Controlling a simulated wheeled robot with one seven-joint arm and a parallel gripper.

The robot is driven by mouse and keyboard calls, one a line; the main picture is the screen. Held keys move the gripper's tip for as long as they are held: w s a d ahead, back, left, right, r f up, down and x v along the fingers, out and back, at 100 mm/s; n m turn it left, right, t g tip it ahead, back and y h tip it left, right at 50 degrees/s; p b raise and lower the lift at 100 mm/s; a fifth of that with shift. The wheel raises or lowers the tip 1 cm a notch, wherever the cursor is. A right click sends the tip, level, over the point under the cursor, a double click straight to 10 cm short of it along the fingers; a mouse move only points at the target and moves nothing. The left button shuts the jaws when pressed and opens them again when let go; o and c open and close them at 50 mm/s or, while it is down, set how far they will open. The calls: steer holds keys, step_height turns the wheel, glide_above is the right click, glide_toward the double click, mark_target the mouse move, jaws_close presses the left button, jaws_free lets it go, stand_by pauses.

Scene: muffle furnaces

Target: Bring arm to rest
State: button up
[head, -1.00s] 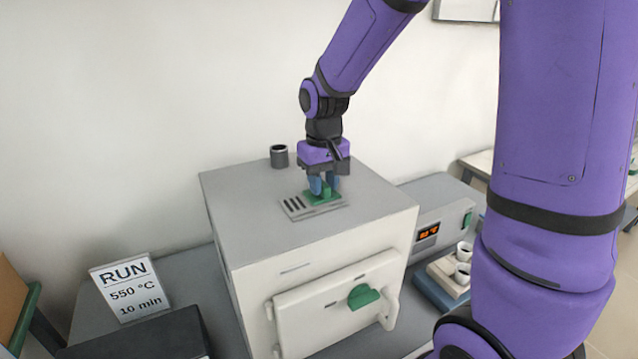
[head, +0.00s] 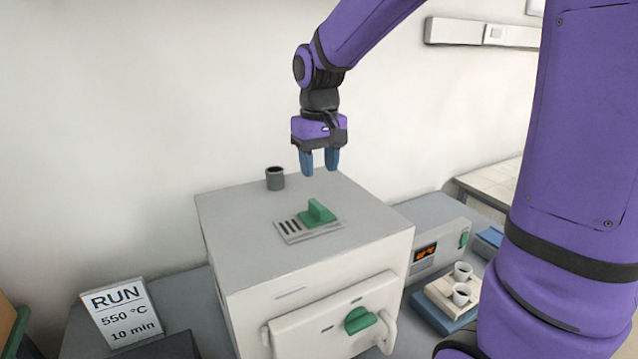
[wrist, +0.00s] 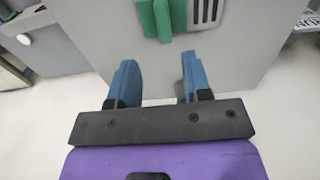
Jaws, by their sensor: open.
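My gripper (head: 320,172) is open and empty above the top of the furnace (head: 240,222). Its two blue fingers point down, apart from the green vent slider (head: 317,212) below them. The slider sits at the right part of a slotted grey plate (head: 287,230) on the furnace top. In the wrist view the open blue fingers of my gripper (wrist: 155,80) also show, with the green slider (wrist: 158,18) beyond them. The furnace door (head: 325,318) with its green knob (head: 361,319) looks shut.
A dark chimney pipe (head: 275,178) stands on the furnace's back left. A control box (head: 438,250) with an orange display stands to the right, beside cups (head: 462,282) on a tray. A RUN 550 °C 10 min sign (head: 122,314) stands left.

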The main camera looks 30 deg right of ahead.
steer(key=shift+r, duration=0.7)
steer(key=shift+s, duration=0.1)
steer(key=s+r+t, duration=0.2)
steer(key=s, duration=0.8)
steer(key=s+d+r+t, duration=0.1)
steer(key=s+r+t, duration=0.2)
steer(key=s, duration=0.8)
steer(key=shift+d, duration=0.2)
stand_by(1.9)
